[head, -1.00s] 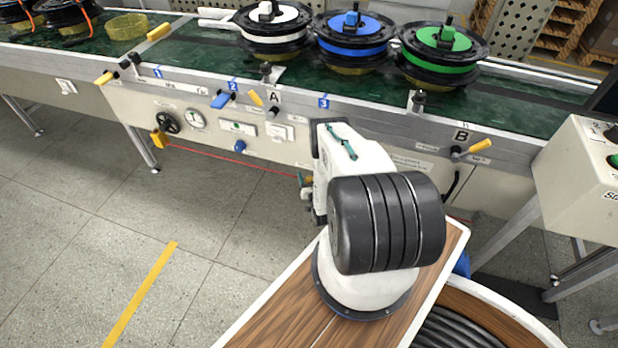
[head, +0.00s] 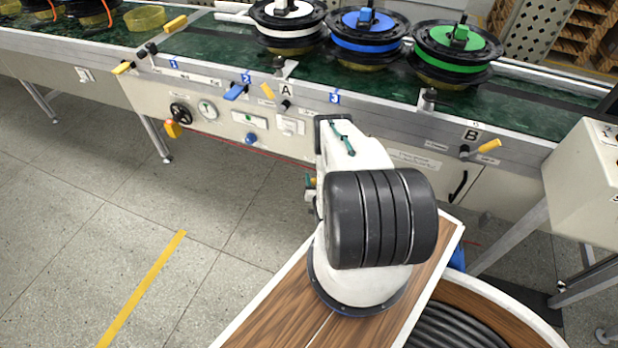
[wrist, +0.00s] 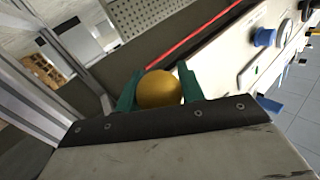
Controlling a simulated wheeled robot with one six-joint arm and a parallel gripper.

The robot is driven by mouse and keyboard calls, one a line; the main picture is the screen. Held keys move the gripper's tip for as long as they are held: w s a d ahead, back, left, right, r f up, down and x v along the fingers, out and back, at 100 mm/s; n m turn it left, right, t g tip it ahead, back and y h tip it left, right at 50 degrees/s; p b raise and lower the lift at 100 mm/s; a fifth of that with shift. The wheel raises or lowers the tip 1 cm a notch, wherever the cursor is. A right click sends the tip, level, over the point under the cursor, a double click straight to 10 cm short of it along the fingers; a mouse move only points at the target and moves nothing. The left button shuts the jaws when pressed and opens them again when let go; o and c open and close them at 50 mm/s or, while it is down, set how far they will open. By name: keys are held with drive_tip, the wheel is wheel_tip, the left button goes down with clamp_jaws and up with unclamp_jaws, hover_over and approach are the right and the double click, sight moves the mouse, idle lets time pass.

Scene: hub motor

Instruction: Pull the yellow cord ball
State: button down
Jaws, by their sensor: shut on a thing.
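The yellow cord ball (wrist: 159,90) sits between the two green fingers of my gripper (wrist: 160,92) in the wrist view. The fingers are shut on it, one on each side. A thin red cord (wrist: 195,38) runs above the ball in that view; where it joins the ball cannot be made out. In the head view the red cord (head: 240,143) runs low along the conveyor's front from a yellow and red switch (head: 172,129) toward my arm. My gripper is mostly hidden behind my arm there, with a little green and yellow showing at its left side.
The conveyor (head: 380,105) spans the back, carrying white (head: 288,22), blue (head: 368,38) and green (head: 452,55) hub motors. Its front panel has levers, a gauge and knobs. A control box (head: 585,170) stands at right. The floor at left is clear.

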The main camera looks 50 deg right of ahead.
drive_tip(key=c, duration=0.9)
unclamp_jaws()
drive_tip(key=shift+a, duration=0.1)
drive_tip(key=v, duration=0.7)
drive_tip(key=shift+s+a, duration=0.2)
drive_tip(key=shift+s, duration=0.15)
